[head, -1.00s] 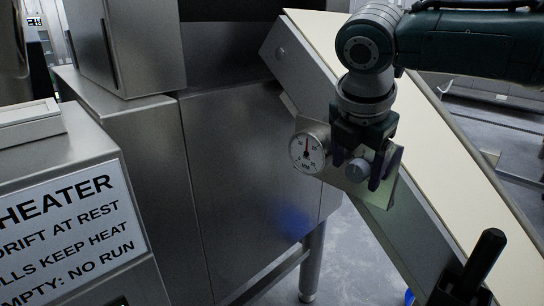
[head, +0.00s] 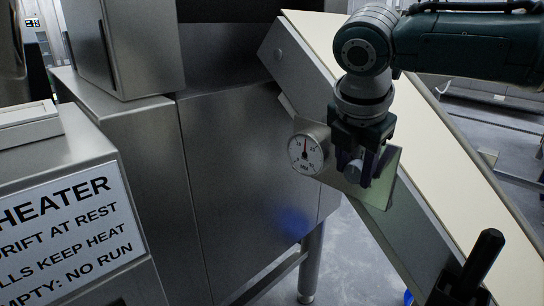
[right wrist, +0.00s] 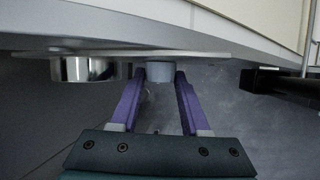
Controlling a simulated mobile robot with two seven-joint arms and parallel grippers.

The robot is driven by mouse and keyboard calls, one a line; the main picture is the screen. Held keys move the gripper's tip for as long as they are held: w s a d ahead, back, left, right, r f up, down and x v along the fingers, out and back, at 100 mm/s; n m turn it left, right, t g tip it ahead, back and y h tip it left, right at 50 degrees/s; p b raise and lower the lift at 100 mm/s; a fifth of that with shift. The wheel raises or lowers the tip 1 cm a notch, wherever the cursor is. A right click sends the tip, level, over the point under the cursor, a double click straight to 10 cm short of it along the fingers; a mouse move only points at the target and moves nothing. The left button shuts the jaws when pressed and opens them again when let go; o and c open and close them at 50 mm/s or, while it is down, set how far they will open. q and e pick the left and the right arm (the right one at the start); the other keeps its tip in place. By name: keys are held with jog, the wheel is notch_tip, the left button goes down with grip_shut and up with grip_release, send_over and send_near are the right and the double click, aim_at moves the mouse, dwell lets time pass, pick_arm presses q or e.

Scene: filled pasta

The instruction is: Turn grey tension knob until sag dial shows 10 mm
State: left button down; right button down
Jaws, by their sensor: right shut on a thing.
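The grey tension knob (head: 354,172) sits on a metal plate at the side of the sloping conveyor. My right gripper (head: 353,175) is shut on it, one purple finger on each side. In the right wrist view the round knob (right wrist: 160,72) lies between the two fingertips (right wrist: 157,78). The sag dial (head: 306,153), a white round gauge, is just left of the knob. Its needle points almost straight up; the numbers are too small to read surely. The dial's metal housing (right wrist: 85,69) shows from its side in the right wrist view. My left gripper is out of view.
The conveyor's cream belt (head: 440,140) slopes down to the right behind the knob. A black lever handle (head: 478,262) stands at the lower right. A steel cabinet (head: 240,150) and a heater box with a sign (head: 65,240) are on the left.

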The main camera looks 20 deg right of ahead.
jog(key=p, duration=0.1)
jog(key=t+p, duration=0.1)
jog(key=shift+s+d+r+y+p, duration=0.1)
jog(key=shift+s+y+p, duration=0.15)
jog(key=shift+y+p, duration=0.05)
jog(key=shift+s+m+t+p, duration=0.1)
jog(key=shift+m+t+p, duration=0.3)
jog(key=shift+t, duration=0.5)
jog(key=shift+f+t+y, duration=0.2)
jog(key=shift+t+y, duration=0.1)
jog(key=shift+y, duration=0.1)
jog(key=shift+s+f+t+y+b, duration=0.15)
jog(key=shift+f+t+y+b, duration=0.2)
jog(key=shift+t, duration=0.75)
jog(key=shift+d+m+t+b, duration=0.1)
jog(key=shift+m+t+b, duration=0.4)
jog(key=shift+t+b, duration=0.25)
jog(key=shift+t+y+b, duration=0.25)
jog(key=shift+t+b, duration=0.05)
jog(key=shift+t, duration=0.05)
